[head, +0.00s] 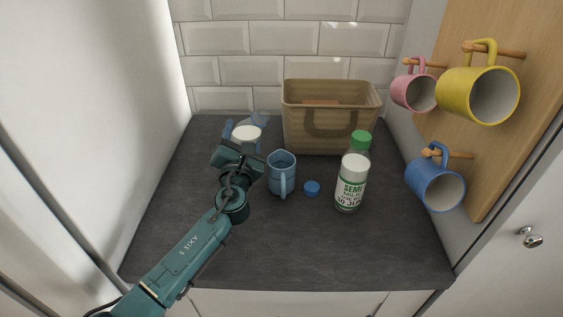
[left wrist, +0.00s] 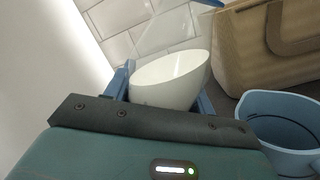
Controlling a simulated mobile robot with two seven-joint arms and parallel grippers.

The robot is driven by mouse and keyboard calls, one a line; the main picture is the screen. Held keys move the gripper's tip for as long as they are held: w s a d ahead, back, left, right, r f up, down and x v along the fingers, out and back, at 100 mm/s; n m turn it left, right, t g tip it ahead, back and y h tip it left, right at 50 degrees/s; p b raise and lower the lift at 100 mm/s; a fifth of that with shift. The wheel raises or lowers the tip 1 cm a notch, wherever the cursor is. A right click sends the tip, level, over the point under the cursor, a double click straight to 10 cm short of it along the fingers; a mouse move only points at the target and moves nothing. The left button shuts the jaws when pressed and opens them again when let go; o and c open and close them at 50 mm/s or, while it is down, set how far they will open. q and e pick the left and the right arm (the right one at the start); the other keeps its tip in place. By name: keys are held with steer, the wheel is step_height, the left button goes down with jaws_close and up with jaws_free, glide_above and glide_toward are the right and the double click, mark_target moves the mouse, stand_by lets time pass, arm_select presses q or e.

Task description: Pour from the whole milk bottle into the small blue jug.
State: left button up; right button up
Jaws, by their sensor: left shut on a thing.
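My left gripper (head: 243,141) is shut on the whole milk bottle (head: 246,132), a clear bottle with white milk inside. The bottle also shows in the left wrist view (left wrist: 168,82), between my blue fingers, with the milk surface slanted; the bottle looks tilted. My gripper and wrist hide much of it in the head view. The small blue jug (head: 282,173) stands upright on the worktop just right of my gripper, handle towards the front. The jug shows at the right of the left wrist view (left wrist: 283,122). I see no milk in its visible interior. My right gripper is not in view.
A blue cap (head: 312,188) lies right of the jug. A green-capped semi-skimmed bottle (head: 351,180) stands further right. A tan basket (head: 330,118) is behind. Pink (head: 414,92), yellow (head: 481,94) and blue (head: 435,187) mugs hang at right. The front worktop (head: 300,245) is clear.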

arm_select(q)
steer(key=shift+r+m, duration=0.35)
steer(key=shift+m, duration=0.25)
steer(key=shift+a+r+m, duration=0.1)
steer(key=shift+m, duration=0.3)
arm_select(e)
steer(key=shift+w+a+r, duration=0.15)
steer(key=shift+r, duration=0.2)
arm_select(q)
steer(key=shift+r+t, duration=0.15)
steer(key=shift+t, duration=0.15)
